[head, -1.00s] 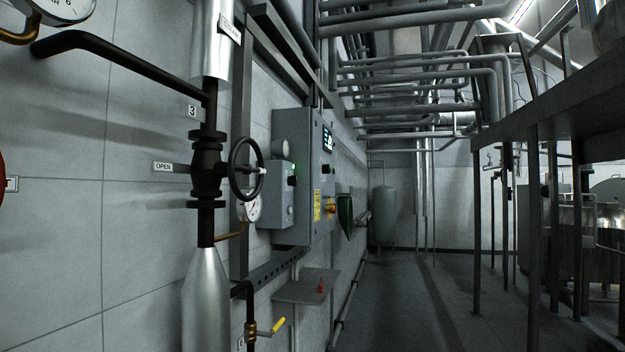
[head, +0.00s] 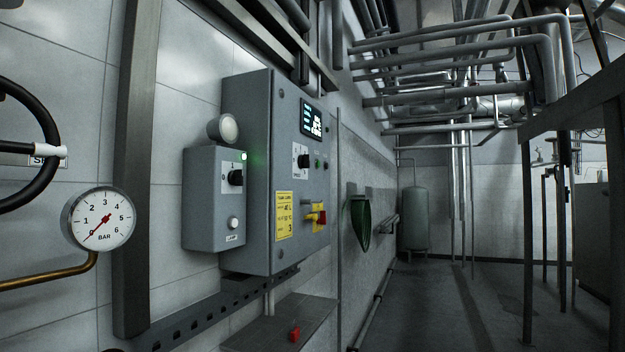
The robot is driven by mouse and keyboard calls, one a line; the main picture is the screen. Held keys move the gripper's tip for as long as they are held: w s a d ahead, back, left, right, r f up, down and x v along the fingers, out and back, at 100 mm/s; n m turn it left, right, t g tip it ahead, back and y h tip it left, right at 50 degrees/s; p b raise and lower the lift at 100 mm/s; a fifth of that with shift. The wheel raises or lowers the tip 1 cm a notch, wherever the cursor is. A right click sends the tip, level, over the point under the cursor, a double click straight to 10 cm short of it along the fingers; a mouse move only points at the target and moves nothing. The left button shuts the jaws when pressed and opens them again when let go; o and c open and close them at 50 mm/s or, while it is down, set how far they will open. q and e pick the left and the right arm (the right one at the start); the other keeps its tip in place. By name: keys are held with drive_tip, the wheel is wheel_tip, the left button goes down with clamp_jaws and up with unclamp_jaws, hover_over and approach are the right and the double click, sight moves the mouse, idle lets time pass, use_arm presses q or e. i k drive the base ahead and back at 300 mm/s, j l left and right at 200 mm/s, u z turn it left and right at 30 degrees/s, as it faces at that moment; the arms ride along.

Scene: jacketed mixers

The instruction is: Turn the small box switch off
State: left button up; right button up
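The small grey box (head: 213,208) is on the left wall, just left of the larger grey control cabinet (head: 258,170). Its black rotary switch (head: 236,177) sits on a pale plate near the top of its front. A pale round button (head: 233,223) sits below the switch, above a small label. The switch's exact position is too small to read for certain. Neither of my grippers is in view.
A pressure gauge (head: 98,218) and part of a black handwheel (head: 40,150) are at left. A shelf (head: 262,335) with a red object (head: 295,334) juts out below the cabinet. The cabinet carries a display (head: 311,120) and a red-yellow switch (head: 320,217).

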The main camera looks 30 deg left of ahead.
sight(236, 177)
drive_tip(key=i+l+u, duration=0.1)
drive_tip(key=i, duration=0.55)
drive_tip(key=i+l+u, duration=0.15)
drive_tip(key=i, duration=0.5)
drive_tip(key=i+l+u, duration=0.1)
drive_tip(key=i+u, duration=0.2)
drive_tip(key=u, duration=0.2)
drive_tip(key=i+l+u, duration=0.2)
drive_tip(key=u, duration=0.3)
drive_tip(key=i+l+u, duration=0.3)
drive_tip(key=u, duration=0.2)
drive_tip(key=i+l+u, duration=0.15)
drive_tip(key=l+u, duration=0.35)
